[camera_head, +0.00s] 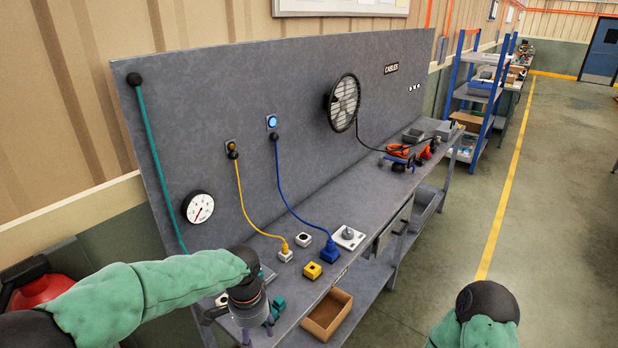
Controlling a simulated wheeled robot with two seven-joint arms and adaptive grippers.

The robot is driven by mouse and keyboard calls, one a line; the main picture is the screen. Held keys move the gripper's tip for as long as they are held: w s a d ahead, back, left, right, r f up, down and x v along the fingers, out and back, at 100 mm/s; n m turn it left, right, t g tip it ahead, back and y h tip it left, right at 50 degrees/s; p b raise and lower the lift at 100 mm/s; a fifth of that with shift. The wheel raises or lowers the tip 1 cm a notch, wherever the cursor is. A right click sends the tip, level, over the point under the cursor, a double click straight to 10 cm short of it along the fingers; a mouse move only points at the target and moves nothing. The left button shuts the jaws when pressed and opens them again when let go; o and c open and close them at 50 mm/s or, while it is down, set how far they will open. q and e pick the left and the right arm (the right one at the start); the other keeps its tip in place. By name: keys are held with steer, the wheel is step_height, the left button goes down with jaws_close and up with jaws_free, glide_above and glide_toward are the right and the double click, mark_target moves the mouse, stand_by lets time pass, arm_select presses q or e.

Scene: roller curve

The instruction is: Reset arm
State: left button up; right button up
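My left arm in its green sleeve reaches in from the left, over the near end of the grey workbench (345,192). My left gripper (247,328) points down there, at the bench's front edge. Its fingertips are not clear, so I cannot tell whether it is open or shut. A teal plug-like piece (278,305) sits right beside it; whether they touch is unclear. My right arm shows only as a green sleeve and a dark joint at the bottom right, over the floor. Its gripper is out of view.
A yellow cable (243,200) and a blue cable (285,197) run from the back panel to plugs on the bench. A yellow block (312,271) and a grey knob on a white plate (348,236) stand nearby. An open cardboard box (327,314) sits below. The floor (550,190) at right is clear.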

arm_select(q)
steer(key=s+d+f+n+h+b, duration=0.1)
steer(key=s+d+f+n, duration=0.1)
steer(key=f, duration=0.8)
steer(key=s+d+f+n+h+b, duration=0.1)
steer(key=f+n+h, duration=0.1)
steer(key=f, duration=0.8)
steer(key=s+f+n+b, duration=0.1)
steer(key=s+f+n, duration=0.6)
steer(key=s+f, duration=0.5)
step_height(320, 180, down, 4)
steer(key=shift+a+r+h, duration=0.15)
steer(key=shift+h, duration=0.15)
arm_select(e)
steer(key=f, duration=0.2)
steer(key=w+f, duration=0.1)
steer(key=shift+f, duration=0.35)
arm_select(q)
steer(key=shift+o, duration=0.3)
